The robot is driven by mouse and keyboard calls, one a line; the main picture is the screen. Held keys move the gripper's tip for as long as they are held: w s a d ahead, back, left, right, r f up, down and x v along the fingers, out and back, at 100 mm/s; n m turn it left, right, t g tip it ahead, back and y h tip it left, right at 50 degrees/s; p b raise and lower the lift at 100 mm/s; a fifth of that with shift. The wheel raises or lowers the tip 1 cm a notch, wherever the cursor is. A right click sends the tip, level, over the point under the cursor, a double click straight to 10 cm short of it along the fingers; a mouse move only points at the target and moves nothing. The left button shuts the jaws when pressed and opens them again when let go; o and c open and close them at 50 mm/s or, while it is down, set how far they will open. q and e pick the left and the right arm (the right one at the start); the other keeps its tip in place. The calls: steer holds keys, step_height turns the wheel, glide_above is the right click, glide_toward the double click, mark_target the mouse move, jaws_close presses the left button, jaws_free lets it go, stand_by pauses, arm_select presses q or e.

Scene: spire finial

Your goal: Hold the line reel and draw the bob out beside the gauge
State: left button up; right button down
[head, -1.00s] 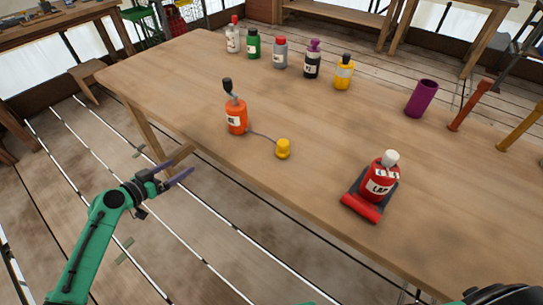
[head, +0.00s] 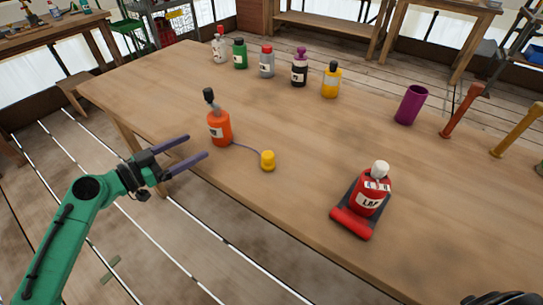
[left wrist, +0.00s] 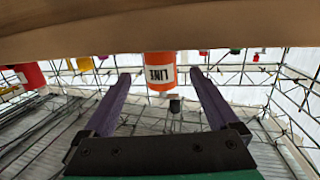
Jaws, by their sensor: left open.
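The line reel (head: 219,128) is an orange bottle-like body with a dark top, upright near the table's near left edge. In the left wrist view the reel (left wrist: 160,73) appears upside down, labelled LINE, between the two fingers. A thin purple line runs from it along the table to the yellow bob (head: 267,161), which stands a little to its right. My left gripper (head: 196,147) is open and empty, its purple fingers pointing at the reel from the left, short of it. I cannot tell for sure which object is the gauge. My right gripper is not in view.
A red bottle (head: 371,196) marked LAP stands on a dark and red base at the right. Several bottles line the back edge, including a yellow one (head: 331,82). A purple cup (head: 411,105) and slanted red and yellow posts stand at the right back. The middle table is clear.

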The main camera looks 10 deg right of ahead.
mark_target(212, 137)
arm_select(q)
steer(key=p+x, duration=0.1)
steer(key=x, duration=0.1)
steer(key=p+x, duration=0.1)
steer(key=x, duration=0.1)
steer(key=shift+w+d+r, duration=0.2)
steer(key=shift+d+r, duration=0.05)
steer(key=shift+d, duration=0.1)
steer(key=b+x, duration=0.2)
steer(key=x, duration=0.1)
steer(key=shift+w+d+f, duration=0.15)
steer(key=shift+d+f, duration=0.05)
steer(key=shift+f, duration=0.25)
steer(key=shift+w+d, duration=0.25)
steer(key=shift+r, duration=0.1)
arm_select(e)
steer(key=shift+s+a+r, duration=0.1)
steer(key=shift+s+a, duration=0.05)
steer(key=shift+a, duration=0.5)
arm_select(q)
steer(key=c, duration=0.9)
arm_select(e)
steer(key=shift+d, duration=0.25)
arm_select(q)
steer(key=shift+o, duration=0.2)
